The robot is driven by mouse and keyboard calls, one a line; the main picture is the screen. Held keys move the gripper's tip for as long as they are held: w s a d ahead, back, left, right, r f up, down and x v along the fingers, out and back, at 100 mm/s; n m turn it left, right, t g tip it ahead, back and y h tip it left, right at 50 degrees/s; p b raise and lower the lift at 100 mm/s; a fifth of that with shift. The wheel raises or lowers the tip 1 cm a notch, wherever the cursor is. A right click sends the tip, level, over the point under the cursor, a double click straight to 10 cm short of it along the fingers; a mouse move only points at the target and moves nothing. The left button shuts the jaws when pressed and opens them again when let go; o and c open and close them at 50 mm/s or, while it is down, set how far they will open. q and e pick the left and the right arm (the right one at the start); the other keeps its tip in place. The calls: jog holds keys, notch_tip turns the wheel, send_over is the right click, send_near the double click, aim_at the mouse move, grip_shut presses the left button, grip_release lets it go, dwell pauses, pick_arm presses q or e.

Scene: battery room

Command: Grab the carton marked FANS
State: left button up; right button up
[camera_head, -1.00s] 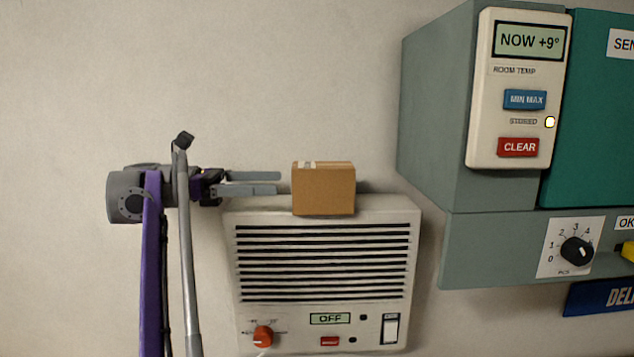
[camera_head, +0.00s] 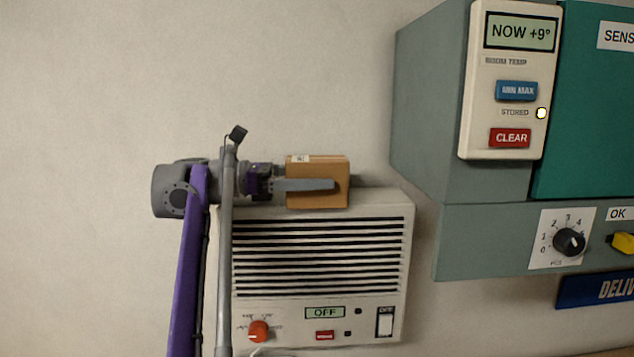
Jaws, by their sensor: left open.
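A small brown carton (camera_head: 318,199) stands on top of the white heater unit (camera_head: 312,310). A white label shows on its top edge, too small to read. My left gripper (camera_head: 335,176) comes in from the left at the carton's height. Its near finger lies across the carton's front face. The far finger is hidden, apparently behind the carton. The jaws are open with the carton between them; I cannot tell whether either finger touches it. My right gripper is out of view.
A grey-green cabinet (camera_head: 432,130) juts out to the right of the carton, carrying a room temperature panel (camera_head: 511,75). A dial (camera_head: 568,242) and yellow switch (camera_head: 622,243) are below. The heater's front has an orange knob (camera_head: 258,331). The wall on the left is bare.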

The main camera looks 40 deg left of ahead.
pick_arm(q)
jog(key=shift+w+d, duration=0.15)
grip_shut()
dwell(0.4)
